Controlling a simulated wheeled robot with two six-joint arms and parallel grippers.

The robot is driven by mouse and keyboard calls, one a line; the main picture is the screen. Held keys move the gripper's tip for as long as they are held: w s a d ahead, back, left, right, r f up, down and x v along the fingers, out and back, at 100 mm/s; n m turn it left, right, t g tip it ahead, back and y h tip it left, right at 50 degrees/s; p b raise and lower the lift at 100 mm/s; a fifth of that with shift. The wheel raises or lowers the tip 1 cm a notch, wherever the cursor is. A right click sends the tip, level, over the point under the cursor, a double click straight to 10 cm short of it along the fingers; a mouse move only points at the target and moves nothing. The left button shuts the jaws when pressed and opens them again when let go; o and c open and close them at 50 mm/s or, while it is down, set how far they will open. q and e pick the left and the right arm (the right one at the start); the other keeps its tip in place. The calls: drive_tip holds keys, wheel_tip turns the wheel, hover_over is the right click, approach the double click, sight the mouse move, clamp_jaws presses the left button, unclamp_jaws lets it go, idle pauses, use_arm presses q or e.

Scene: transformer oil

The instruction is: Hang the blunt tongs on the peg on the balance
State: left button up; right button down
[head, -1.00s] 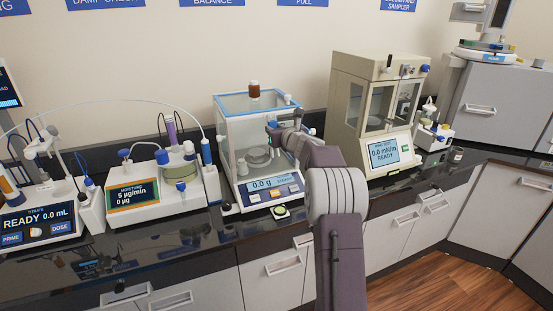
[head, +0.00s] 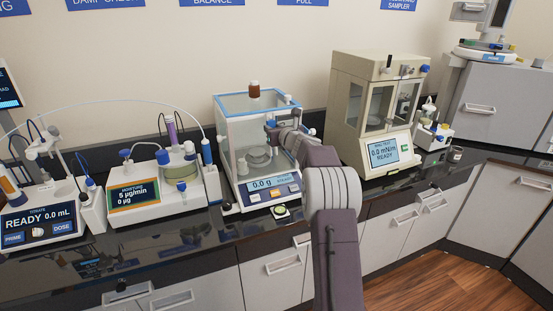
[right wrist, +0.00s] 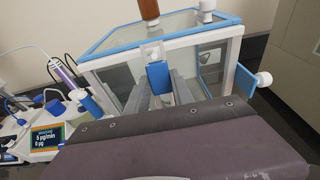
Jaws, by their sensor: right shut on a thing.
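The balance (head: 231,150) is a glass box with a blue top frame and a 0.0 g display. It also fills the middle of the right wrist view (right wrist: 205,54). My right gripper (head: 277,129) is at the balance's front right, at upper-glass height. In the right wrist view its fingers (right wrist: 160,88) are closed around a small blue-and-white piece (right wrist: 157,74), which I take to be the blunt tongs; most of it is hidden. A white knob on a blue mount (right wrist: 264,79) sticks out from the balance's right side; I cannot tell whether it is the peg. My left gripper is out of view.
A brown bottle (head: 254,90) stands on top of the balance. The moisture unit (head: 160,180) is to its left, and a beige cabinet instrument (head: 375,110) to its right. A small round green-topped item (head: 280,211) lies before the balance. The dark counter's front strip is mostly clear.

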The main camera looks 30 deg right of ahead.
drive_tip(key=shift+w, duration=0.15)
idle(0.4)
drive_tip(key=shift+w+d+f, duration=0.1)
drive_tip(key=shift+w+f, duration=0.25)
drive_tip(key=shift+w, duration=0.05)
drive_tip(key=shift+w+f, duration=0.15)
drive_tip(key=shift+f, duration=0.1)
idle(1.0)
drive_tip(key=c, duration=1)
unclamp_jaws()
drive_tip(key=shift+c, duration=0.2)
drive_tip(key=b+v, duration=0.4)
drive_tip(key=v, duration=0.5)
drive_tip(key=shift+b, duration=0.3)
